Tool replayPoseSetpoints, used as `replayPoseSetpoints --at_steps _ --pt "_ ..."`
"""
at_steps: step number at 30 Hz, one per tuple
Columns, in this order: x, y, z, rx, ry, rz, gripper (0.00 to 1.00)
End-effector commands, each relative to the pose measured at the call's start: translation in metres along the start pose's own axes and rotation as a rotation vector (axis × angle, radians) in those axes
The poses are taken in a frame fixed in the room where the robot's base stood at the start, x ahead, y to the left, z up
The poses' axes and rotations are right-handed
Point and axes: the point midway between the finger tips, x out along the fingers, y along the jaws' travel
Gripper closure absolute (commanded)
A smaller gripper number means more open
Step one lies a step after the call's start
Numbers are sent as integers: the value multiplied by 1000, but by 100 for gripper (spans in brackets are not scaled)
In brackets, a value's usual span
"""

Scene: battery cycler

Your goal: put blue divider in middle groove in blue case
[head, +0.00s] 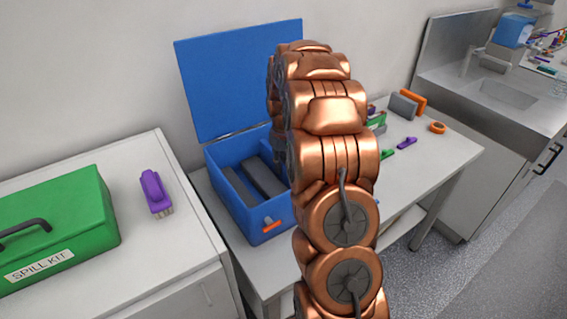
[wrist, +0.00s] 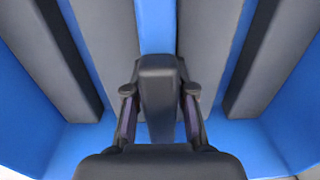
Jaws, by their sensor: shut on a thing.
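The blue case (head: 251,221) stands open on the white table in the head view, with its lid raised at the back. Dark grey slabs (head: 264,177) lie lengthwise inside, with blue gaps between them. In the wrist view my gripper (wrist: 160,105) is inside or just over the case, shut on a dark grey block (wrist: 159,85). A bright blue strip (wrist: 155,27) runs behind the block, between two grey slabs (wrist: 110,35). I cannot tell whether this strip is the blue divider or the groove's floor. The arm hides my gripper in the head view.
A green spill kit box (head: 80,225) and a purple brush (head: 155,192) sit on the left counter. Grey and orange blocks (head: 412,102), an orange ring (head: 437,127) and small purple and green items lie on the table right of my arm.

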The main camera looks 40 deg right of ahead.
Motion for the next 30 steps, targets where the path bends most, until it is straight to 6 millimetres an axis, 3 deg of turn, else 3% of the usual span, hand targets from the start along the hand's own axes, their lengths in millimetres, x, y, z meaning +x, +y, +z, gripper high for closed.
replayPoseSetpoints --at_steps 4,5,11,23,30 --pt "3 0 0 0 0 0 100" --pt "2 0 0 0 0 0 72" --pt "2 0 0 0 0 0 52" --pt "-2 0 0 0 1 1 50" --pt "-35 1 -1 0 6 4 50"
